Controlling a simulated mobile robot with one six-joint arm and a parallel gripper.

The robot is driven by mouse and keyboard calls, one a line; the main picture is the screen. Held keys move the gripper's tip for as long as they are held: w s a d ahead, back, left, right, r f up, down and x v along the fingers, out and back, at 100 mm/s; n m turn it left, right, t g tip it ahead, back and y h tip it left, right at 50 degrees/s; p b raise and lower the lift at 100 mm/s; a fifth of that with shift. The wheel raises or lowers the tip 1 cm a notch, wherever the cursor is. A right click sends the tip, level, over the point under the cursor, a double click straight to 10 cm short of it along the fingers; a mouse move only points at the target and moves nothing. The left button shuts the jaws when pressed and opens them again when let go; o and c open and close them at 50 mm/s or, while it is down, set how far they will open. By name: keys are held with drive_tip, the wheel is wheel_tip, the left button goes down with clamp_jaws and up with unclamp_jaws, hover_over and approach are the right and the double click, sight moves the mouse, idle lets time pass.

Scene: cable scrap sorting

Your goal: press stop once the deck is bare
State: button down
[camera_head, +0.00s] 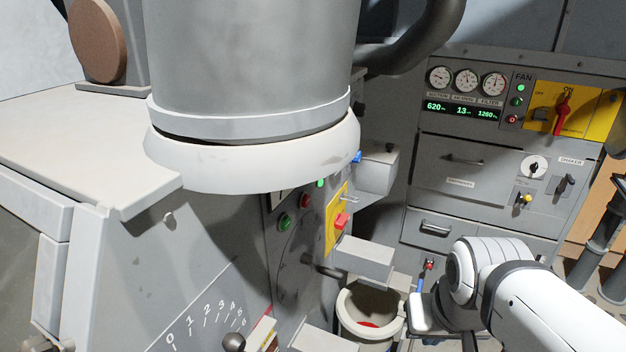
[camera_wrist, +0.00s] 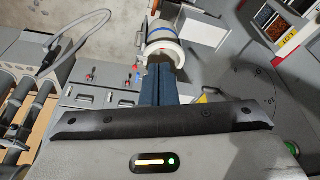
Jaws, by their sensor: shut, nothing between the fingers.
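The pale deck (camera_head: 75,135) on the left machine is bare where I see it; a large grey cylinder with a white collar (camera_head: 250,160) hides part of it. On the machine's front are a green button (camera_head: 285,222), a red button (camera_head: 304,200) and a red switch (camera_head: 341,221) on a yellow plate. I cannot read which is stop. My gripper (camera_head: 418,310) is low at the right, apart from these buttons. In the wrist view my gripper (camera_wrist: 158,72) is shut and empty, its dark blue fingers together near a white rimmed container (camera_wrist: 162,45).
A round bin (camera_head: 350,325) with something red inside stands below the machine's front. A grey cabinet behind carries gauges (camera_head: 466,82), a red FAN handle (camera_head: 562,115) and drawers. Grey boxes (camera_head: 365,258) jut out above the bin. Colored compartments (camera_wrist: 270,18) show in the wrist view.

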sight(305, 201)
drive_tip(key=shift+w, duration=0.15)
drive_tip(key=shift+r, duration=0.1)
drive_tip(key=w+a+r+m+t+y+b, duration=0.1)
drive_tip(key=w+a+m+t+y, duration=0.1)
drive_tip(key=w, duration=0.6)
drive_tip(key=w+a+r+m+t+y+b, duration=0.1)
drive_tip(key=w+a+m, duration=0.3)
drive_tip(key=w, duration=0.4)
drive_tip(key=w+a+r+m+t+y+b, duration=0.1)
drive_tip(key=w+a+m+t+y+b, duration=0.1)
drive_tip(key=w, duration=0.6)
drive_tip(key=shift+a+r+m+t+y+b, duration=0.35)
drive_tip(key=shift+a+m+t+y, duration=0.25)
drive_tip(key=shift+a+m+y, duration=0.35)
drive_tip(key=shift+a, duration=0.15)
drive_tip(key=w+a+p, duration=0.1)
drive_tip(key=w+a, duration=0.2)
drive_tip(key=a, duration=0.5)
